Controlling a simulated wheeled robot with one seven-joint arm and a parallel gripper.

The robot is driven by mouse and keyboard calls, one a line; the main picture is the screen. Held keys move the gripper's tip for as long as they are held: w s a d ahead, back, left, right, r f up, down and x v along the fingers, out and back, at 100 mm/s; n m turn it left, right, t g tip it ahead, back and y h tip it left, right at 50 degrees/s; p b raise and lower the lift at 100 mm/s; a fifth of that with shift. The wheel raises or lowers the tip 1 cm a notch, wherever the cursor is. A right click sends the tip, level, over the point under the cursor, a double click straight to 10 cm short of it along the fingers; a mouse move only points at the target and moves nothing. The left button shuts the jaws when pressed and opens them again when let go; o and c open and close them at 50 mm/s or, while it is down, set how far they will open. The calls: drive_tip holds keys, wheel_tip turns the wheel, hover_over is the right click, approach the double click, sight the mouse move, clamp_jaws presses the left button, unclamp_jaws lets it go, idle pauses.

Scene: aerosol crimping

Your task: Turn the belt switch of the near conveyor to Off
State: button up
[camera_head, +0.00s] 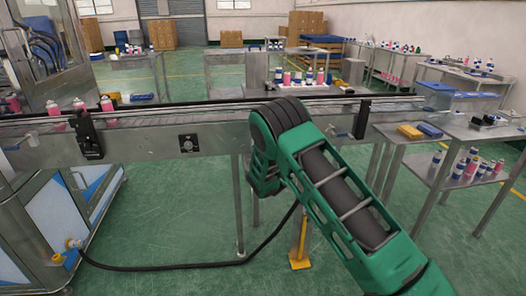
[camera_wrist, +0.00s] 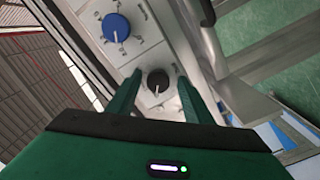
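The near conveyor (camera_head: 150,148) runs across the head view, with a black knob on a small square plate (camera_head: 187,143) on its front side. In the wrist view, a black round knob (camera_wrist: 158,78) with a pale pointer mark sits on a light metal panel, its mark toward the bottom of the picture. My gripper (camera_wrist: 159,84) has its two green fingers apart, one on each side of this knob; I cannot tell if they touch it. My gripper is hidden behind my arm in the head view. Whether both views show the same knob is unclear.
A larger blue knob (camera_wrist: 116,27) on a marked plate is near the black one. A black bracket (camera_head: 88,136) hangs on the conveyor's left part. A side table (camera_head: 435,140) with yellow and blue boxes stands right. A black hose (camera_head: 160,267) lies on the green floor.

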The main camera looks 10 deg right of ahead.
drive_tip(key=shift+s, duration=0.1)
drive_tip(key=s, duration=1)
drive_tip(key=shift+s, duration=0.2)
